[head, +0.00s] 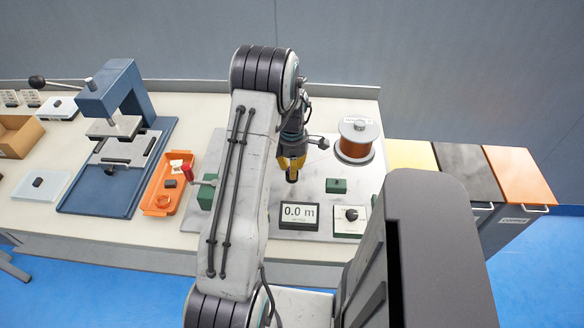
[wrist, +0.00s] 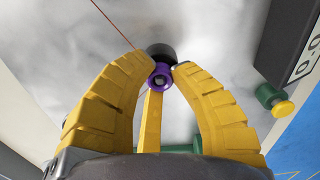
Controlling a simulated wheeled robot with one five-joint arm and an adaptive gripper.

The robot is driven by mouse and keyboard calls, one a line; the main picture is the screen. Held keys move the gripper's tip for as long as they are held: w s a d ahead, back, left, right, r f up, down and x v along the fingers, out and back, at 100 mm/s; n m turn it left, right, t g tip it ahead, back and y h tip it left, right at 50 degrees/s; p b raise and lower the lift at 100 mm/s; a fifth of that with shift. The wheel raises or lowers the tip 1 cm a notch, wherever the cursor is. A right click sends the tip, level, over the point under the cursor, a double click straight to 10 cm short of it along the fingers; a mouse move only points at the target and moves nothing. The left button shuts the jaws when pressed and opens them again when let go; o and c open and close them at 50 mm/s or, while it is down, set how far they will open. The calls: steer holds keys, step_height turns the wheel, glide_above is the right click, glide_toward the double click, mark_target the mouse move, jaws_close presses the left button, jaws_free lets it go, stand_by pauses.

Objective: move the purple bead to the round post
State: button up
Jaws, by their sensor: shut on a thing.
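In the wrist view the purple bead (wrist: 160,77) sits between the yellow fingertips of my gripper (wrist: 164,70), which is shut on it. A thin red wire (wrist: 112,23) runs from the upper left toward the bead, and its end goes behind a finger. A dark round piece (wrist: 161,50) shows just beyond the bead; I cannot tell whether they touch. A green post with a yellow top (wrist: 275,100) stands at right. I cannot tell which piece is the round post. In the head view my gripper (head: 292,170) points down over the grey plate, and the bead cannot be made out.
The copper wire spool (head: 357,142) stands at the plate's back right. A display reading 0.0 m (head: 299,216), a knob box (head: 350,220) and a green block (head: 336,186) are near the front. An orange tray (head: 160,204) and blue press (head: 104,95) stand left.

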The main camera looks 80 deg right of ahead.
steer(key=o, duration=0.8)
step_height(320, 180, up, 12)
stand_by(0.6)
stand_by(0.7)
